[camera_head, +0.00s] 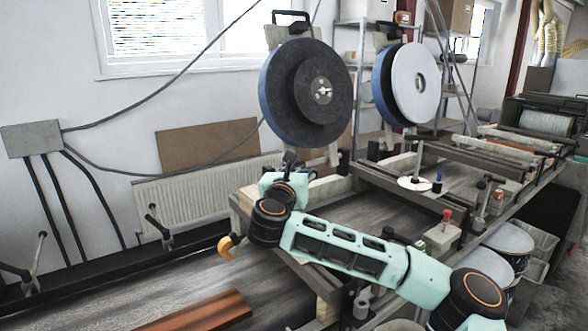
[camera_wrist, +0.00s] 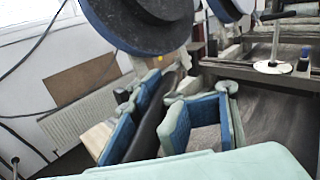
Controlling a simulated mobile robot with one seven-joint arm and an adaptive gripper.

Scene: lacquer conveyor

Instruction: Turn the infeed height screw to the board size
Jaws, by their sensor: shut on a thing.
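My gripper (camera_wrist: 158,118) shows in the wrist view with its blue-padded fingers on either side of a dark, bar-like piece (camera_wrist: 150,127), which I take to be the handle of the infeed height screw. It is shut on that piece, below the big black-faced wheel. In the head view my gripper (camera_head: 289,166) is at the machine's infeed end, and my wrist mostly hides the held piece. The screw's body and any height scale cannot be made out. A red-brown board (camera_head: 200,312) lies on the conveyor at the front left.
A large black-faced wheel (camera_head: 312,92) stands just above my gripper, with a white-faced wheel (camera_head: 414,84) behind to the right. An orange curved piece (camera_head: 228,246) is beside my wrist. A red-topped button box (camera_head: 443,232) and drums (camera_head: 508,243) stand right.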

